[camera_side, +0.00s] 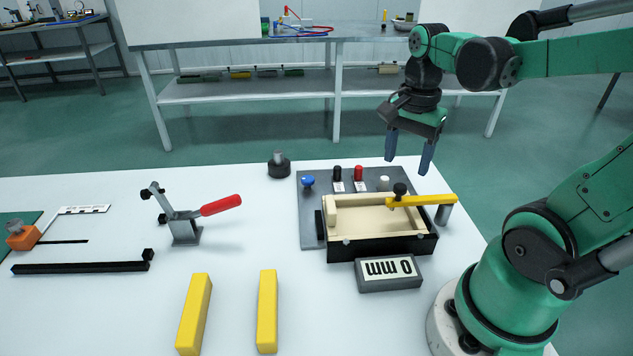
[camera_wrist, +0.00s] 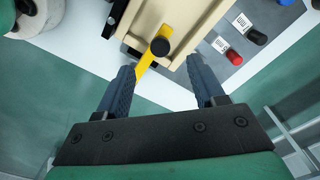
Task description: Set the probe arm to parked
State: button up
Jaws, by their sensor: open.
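The probe arm is a yellow bar (camera_side: 425,201) with a black knob (camera_side: 400,190) at its left end. It runs from over the right part of a cream block in a black-sided fixture (camera_side: 380,246) to a grey post (camera_side: 443,213) at the right. In the wrist view the yellow bar (camera_wrist: 147,65) and black knob (camera_wrist: 160,46) lie ahead, between and beyond my fingers. My gripper (camera_side: 408,165) is open and empty, above and behind the fixture; its fingers also show in the wrist view (camera_wrist: 165,85). It touches nothing that I can see.
A display reading "0 mm" (camera_side: 388,273) sits before the fixture. A red-handled clamp (camera_side: 190,220) and two yellow bars (camera_side: 267,310) are left.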

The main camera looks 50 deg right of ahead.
aim_at(401, 186)
jog(key=shift+f, duration=2.5)
grip_shut()
